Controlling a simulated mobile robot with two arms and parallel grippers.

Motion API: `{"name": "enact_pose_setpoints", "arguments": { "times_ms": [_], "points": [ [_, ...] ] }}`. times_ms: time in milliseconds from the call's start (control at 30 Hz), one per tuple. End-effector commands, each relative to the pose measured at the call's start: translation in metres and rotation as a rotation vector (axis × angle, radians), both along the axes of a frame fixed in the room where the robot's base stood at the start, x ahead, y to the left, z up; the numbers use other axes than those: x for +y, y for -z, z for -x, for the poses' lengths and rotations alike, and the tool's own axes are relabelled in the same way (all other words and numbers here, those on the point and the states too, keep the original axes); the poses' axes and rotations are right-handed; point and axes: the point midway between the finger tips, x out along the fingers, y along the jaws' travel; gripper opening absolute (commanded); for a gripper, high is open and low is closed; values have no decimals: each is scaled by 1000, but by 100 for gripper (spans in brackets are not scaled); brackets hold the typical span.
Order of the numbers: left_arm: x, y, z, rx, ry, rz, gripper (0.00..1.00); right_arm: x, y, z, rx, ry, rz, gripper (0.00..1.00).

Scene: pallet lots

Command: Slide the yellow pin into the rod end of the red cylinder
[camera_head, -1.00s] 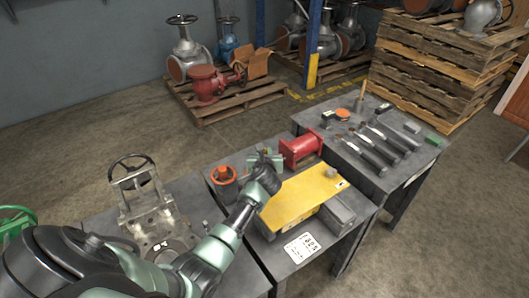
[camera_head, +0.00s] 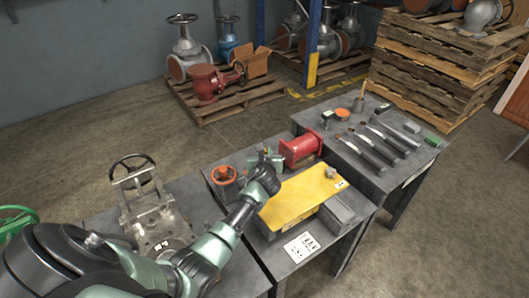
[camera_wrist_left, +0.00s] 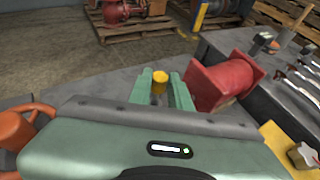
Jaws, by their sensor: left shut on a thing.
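The red cylinder (camera_head: 301,149) lies on the middle table behind the yellow block. In the left wrist view the red cylinder (camera_wrist_left: 228,80) is just right of my left gripper, its square end close to the right finger. My left gripper (camera_head: 268,158) is low over the table's back part. In the left wrist view my left gripper (camera_wrist_left: 160,88) is shut on the yellow pin (camera_wrist_left: 160,80), whose round top shows between the green fingers. The pin's lower part and the cylinder's rod end are hidden. My right gripper is in neither view.
A yellow block (camera_head: 302,194) lies in front of the cylinder. An orange handwheel part (camera_head: 223,174) stands left of my gripper. A metal valve body (camera_head: 150,208) is at left. Several tools (camera_head: 375,148) lie on the right table. A pallet (camera_head: 225,98) stands behind.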

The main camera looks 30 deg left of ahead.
Motion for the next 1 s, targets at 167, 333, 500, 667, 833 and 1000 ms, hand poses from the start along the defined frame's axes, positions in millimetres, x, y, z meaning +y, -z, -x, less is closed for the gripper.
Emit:
{"name": "enact_pose_setpoints", "arguments": {
  "times_ms": [167,333,500,667,833,1000],
  "points": [
    [0,0,0,-1,0,-1,0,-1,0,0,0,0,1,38],
    [0,0,0,-1,0,0,0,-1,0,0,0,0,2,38],
    [0,-1,0,-1,0,-1,0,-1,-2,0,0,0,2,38],
    [0,-1,0,0,-1,-2,0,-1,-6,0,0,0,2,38],
    [0,0,0,-1,0,-1,0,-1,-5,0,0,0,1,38],
    [0,0,0,-1,0,-1,0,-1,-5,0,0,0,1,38]
  ]
}}
